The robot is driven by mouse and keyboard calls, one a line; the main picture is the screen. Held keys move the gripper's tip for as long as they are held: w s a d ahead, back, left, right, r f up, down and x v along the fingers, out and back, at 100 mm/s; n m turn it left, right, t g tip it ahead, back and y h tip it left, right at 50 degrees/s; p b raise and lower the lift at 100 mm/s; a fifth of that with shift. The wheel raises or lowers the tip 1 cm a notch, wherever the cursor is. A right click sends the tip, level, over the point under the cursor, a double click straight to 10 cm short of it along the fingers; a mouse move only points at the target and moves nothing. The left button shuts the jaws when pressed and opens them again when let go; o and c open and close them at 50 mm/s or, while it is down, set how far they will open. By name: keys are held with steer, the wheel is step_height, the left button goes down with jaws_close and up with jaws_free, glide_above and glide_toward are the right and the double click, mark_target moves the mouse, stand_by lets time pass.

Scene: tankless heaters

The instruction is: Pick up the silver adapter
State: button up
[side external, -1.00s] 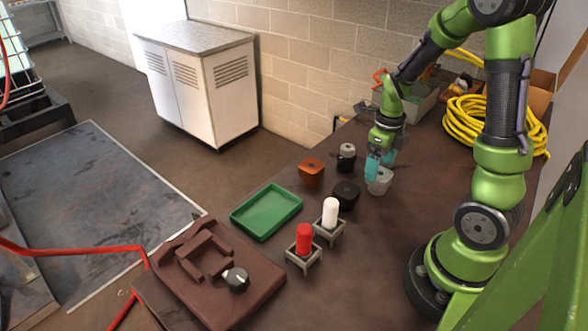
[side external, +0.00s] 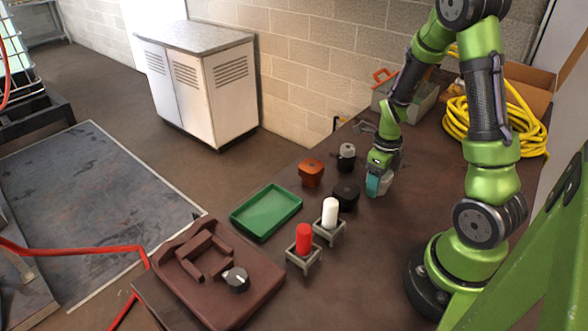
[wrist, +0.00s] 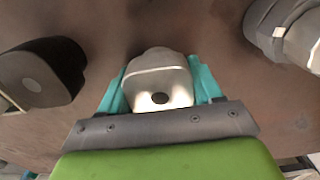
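The silver adapter appears as a pale silver-grey block with a dark round hole in its near face (wrist: 158,82). In the wrist view it lies between the teal fingers of my gripper (wrist: 160,88), one on each side. Any gap to the fingers looks very small, and contact is not clear. In the side external view my gripper (side external: 377,184) is lowered around the adapter, which stands on the brown table and is mostly hidden by the fingers.
A black piece (side external: 346,195), an orange-brown piece (side external: 311,172) and a grey-topped dark piece (side external: 346,157) stand close by. A green tray (side external: 266,233), white (side external: 330,213) and red (side external: 304,239) cylinders in holders and a brown fixture (side external: 215,300) are nearer the camera.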

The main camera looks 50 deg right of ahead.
steer(key=c, duration=0.8)
step_height(320, 180, up, 9)
steer(key=shift+r, duration=0.4)
steer(key=n, duration=0.2)
steer(key=shift+r+n, duration=0.25)
steer(key=shift+n, duration=0.05)
steer(key=n, duration=0.4)
steer(key=shift+w+a+r, duration=0.25)
steer(key=shift+w+r, duration=0.05)
steer(key=shift+r, duration=0.05)
steer(key=w+a+r+n, duration=0.3)
steer(key=w+a+n, duration=0.25)
steer(key=n, duration=0.75)
steer(key=w+a+r+n, duration=0.35)
steer(key=a+n, duration=0.25)
steer(key=n, duration=1)
glide_above(381, 201)
step_height(381, 201, down, 13)
steer(key=shift+s+d+r, duration=0.1)
steer(key=shift+r, duration=0.05)
steer(key=shift+f, duration=2.25)
